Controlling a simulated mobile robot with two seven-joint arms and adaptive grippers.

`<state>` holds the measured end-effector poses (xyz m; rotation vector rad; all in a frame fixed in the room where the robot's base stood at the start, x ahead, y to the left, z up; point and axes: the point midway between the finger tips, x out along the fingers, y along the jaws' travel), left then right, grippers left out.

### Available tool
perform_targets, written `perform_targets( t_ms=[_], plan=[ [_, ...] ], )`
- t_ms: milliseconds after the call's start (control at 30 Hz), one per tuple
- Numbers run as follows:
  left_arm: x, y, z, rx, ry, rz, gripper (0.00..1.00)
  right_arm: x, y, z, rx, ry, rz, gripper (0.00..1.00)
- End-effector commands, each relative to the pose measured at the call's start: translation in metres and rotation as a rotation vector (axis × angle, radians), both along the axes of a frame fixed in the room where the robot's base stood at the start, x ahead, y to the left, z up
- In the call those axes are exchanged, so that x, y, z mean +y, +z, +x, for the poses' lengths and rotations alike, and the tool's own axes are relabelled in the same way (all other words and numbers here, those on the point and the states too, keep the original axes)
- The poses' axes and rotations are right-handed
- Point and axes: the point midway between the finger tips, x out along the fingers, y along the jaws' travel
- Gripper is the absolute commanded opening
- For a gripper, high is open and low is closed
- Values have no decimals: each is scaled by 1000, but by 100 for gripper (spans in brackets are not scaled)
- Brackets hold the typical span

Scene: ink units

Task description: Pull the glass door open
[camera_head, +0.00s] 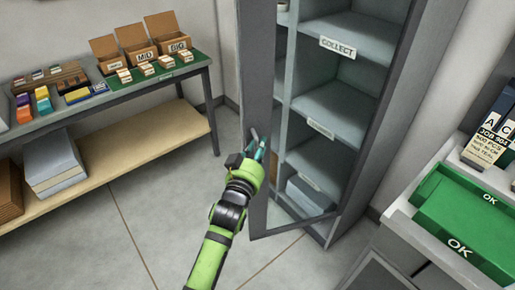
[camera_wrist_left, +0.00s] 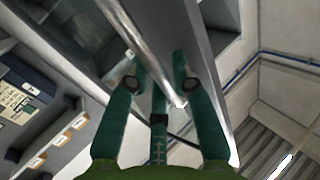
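The glass door (camera_head: 258,95) is a tall grey frame on the cabinet at centre. It stands ajar, its left edge out from the cabinet and its lower rail angled across the opening. A slim metal bar handle (camera_head: 254,134) is at its left edge; it also shows in the left wrist view (camera_wrist_left: 148,48). My left gripper (camera_head: 261,150) is at this handle. My right gripper is in neither view.
The cabinet has grey shelves (camera_head: 342,108), one labelled COLLECT. A workbench (camera_head: 120,90) with boxes stands on the left. A counter with a green OK tray (camera_head: 462,222) is at the right. Bare tiled floor (camera_head: 150,220) lies in front of the door.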

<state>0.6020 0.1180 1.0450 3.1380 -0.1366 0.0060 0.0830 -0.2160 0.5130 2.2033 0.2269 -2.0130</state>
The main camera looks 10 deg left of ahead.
Motion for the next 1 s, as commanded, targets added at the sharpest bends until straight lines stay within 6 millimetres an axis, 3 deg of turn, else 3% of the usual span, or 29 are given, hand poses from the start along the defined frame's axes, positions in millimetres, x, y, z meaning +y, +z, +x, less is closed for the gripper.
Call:
perform_targets(
  t_ms=[467,1000],
  plan=[
    [1,-1,-8,3,1,0,44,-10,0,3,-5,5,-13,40],
    [9,-2,-106,3,0,0,44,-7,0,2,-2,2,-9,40]
  ],
)
